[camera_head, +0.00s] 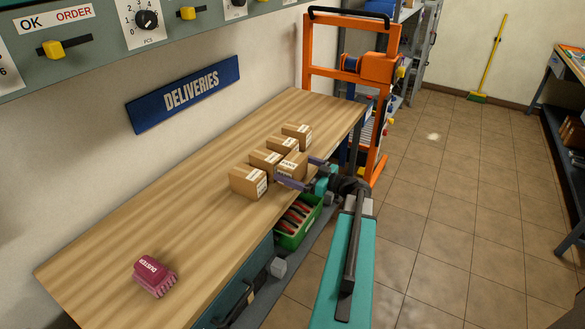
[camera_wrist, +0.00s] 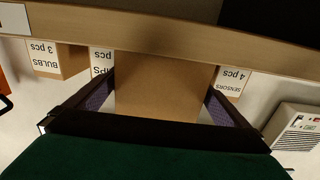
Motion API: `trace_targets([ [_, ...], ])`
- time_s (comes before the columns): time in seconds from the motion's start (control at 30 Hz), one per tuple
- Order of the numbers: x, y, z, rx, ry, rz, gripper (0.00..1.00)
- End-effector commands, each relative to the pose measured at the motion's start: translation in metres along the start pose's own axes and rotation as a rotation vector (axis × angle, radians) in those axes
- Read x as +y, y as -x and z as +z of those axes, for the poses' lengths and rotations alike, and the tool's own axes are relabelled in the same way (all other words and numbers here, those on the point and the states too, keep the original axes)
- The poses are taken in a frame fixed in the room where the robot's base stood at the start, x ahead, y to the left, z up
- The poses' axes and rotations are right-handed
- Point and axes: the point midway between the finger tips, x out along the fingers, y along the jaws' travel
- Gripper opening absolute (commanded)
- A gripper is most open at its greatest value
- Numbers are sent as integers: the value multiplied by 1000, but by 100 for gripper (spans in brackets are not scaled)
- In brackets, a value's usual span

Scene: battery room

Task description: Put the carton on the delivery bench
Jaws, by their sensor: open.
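A brown carton (camera_head: 291,164) with a white label sits at the front edge of the delivery bench (camera_head: 190,210), in front of a row of similar cartons. My gripper (camera_head: 304,171) reaches in from the right with its fingers open, one on each side of this carton. In the wrist view the plain brown carton (camera_wrist: 165,85) lies between the two spread fingers (camera_wrist: 160,98). I cannot tell whether either finger touches it. The bench's wooden edge (camera_wrist: 150,30) crosses the top of that view.
Other cartons stand close by, one at the left (camera_head: 248,181) and one at the back (camera_head: 297,135). A pink duster (camera_head: 154,276) lies on the near bench end. A green crate (camera_head: 290,240) is below the bench. An orange frame (camera_head: 305,55) stands behind.

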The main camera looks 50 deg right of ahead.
Motion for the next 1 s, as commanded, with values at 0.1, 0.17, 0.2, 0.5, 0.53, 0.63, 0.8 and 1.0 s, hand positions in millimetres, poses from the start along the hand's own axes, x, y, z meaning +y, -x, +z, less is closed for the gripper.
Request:
trace_targets([
  [0.1, 0, -2, 0, 0, 0, 0, 100],
  [0.17, 0, -2, 0, 0, 0, 0, 100],
  [0.2, 0, -1, 0, 0, 0, 0, 100],
  [0.5, 0, -2, 0, 0, 1, 0, 100],
  [0.53, -1, -2, 0, 0, 1, -1, 100],
  [0.63, -1, -2, 0, 0, 1, -1, 88],
  [0.8, -1, -2, 0, 1, 1, -1, 60],
  [1.0, -1, -2, -1, 2, 1, -1, 48],
])
